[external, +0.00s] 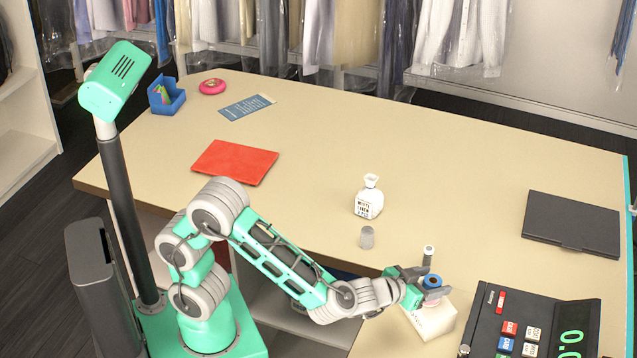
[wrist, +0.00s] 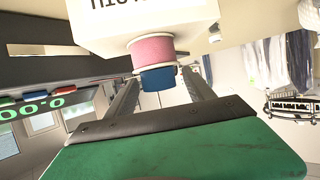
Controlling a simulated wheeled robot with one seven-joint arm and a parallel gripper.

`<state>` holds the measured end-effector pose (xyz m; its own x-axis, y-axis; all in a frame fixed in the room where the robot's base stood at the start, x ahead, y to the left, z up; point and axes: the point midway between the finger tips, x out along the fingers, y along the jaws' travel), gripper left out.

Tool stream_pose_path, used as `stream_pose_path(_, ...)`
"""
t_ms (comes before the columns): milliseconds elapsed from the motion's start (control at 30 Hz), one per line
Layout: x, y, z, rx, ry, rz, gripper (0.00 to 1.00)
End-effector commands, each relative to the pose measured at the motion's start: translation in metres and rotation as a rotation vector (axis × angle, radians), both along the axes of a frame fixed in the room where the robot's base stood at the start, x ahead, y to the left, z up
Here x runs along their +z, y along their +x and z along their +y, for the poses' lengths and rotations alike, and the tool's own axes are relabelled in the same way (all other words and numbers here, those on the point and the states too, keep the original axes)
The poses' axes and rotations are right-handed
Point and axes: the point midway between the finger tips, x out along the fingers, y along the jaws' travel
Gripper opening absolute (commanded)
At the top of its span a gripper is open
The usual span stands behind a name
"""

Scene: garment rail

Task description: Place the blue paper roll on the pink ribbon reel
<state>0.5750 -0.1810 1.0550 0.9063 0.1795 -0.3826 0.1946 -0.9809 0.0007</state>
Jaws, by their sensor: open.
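The blue paper roll (wrist: 157,78) sits against the end of the pink ribbon reel (wrist: 152,48) in the wrist view, which shows the scene upside down. The roll is on top of the reel, roughly in line with it, and the reel stands on a white box (wrist: 105,25) with black lettering. My gripper (external: 430,282) is open, with one finger on each side of the blue roll.
A small pale-topped cylinder (external: 429,252) is just behind my gripper. The black cash register (external: 540,320) is to the right. A white bottle (external: 369,198) and a grey cup-like piece (external: 367,238) stand behind to the left. A black flat case (external: 571,223) lies at right. The counter's middle is clear.

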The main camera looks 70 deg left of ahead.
Motion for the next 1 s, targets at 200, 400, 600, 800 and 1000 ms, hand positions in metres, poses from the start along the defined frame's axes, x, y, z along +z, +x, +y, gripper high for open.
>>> stream_pose_path(200,0.009,-0.017,-0.006,-0.006,-0.002,-0.001,0.62)
stream_pose_path(400,0.029,-0.066,-0.016,-0.007,-0.003,-0.003,0.62)
stream_pose_path(600,0.045,-0.101,-0.021,-0.004,-0.001,-0.001,0.62)
stream_pose_path(800,0.036,-0.102,0.005,0.03,0.0,0.081,0.62)
stream_pose_path(1000,-0.016,-0.113,0.105,0.07,-0.028,0.439,0.62)
